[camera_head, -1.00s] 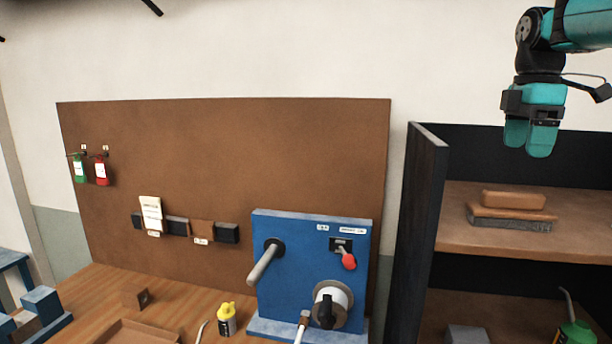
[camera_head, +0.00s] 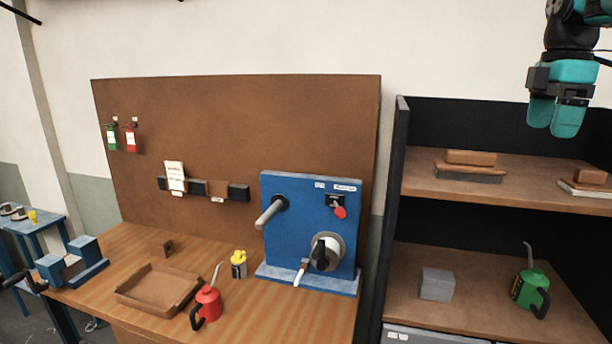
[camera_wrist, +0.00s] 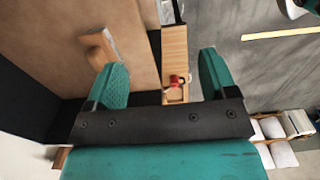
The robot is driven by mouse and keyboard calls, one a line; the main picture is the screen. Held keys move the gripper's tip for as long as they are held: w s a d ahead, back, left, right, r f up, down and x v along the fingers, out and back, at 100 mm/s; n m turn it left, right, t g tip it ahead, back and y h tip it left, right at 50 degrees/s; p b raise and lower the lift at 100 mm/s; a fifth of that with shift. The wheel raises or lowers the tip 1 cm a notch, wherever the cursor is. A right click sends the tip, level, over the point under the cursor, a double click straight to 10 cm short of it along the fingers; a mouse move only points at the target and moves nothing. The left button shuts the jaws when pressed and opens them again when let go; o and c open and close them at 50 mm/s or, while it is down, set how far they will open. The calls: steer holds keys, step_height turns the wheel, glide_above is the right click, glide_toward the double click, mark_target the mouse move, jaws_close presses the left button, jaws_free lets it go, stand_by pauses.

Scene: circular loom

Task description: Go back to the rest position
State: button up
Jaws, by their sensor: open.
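My gripper (camera_head: 555,116) hangs fingers down at the upper right in the head view, in front of the shelf unit's upper part. In the wrist view my gripper (camera_wrist: 160,85) shows its two teal fingers spread well apart, with nothing held between them. In the head view the gripper is apart from the shelf boards and the things on them.
A shelf unit (camera_head: 392,215) holds a brush (camera_head: 468,172), a grey block (camera_head: 437,285) and a green oil can (camera_head: 530,290). The workbench (camera_head: 240,320) carries a blue panel (camera_head: 310,225), a wooden tray (camera_head: 150,305), a red oil can (camera_head: 207,303) and a yellow bottle (camera_head: 239,264).

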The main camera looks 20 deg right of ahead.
steer(key=a+f+m+t+y+b, duration=0.1)
steer(key=a+f+b, duration=0.4)
steer(key=a+f, duration=0.5)
steer(key=a+f+y+b, duration=0.1)
steer(key=a+f+b, duration=0.3)
steer(key=a+f, duration=0.6)
steer(key=s+a+f+m+y+b, duration=0.1)
steer(key=s+a+f+b, duration=0.2)
steer(key=s+a+f, duration=0.4)
steer(key=s+a+f+m+y+b, duration=0.1)
steer(key=s+a+f+m+b, duration=0.1)
steer(key=s+a+f+b, duration=0.2)
steer(key=s+a+f, duration=0.3)
steer(key=a, duration=0.4)
steer(key=shift+g, duration=0.4)
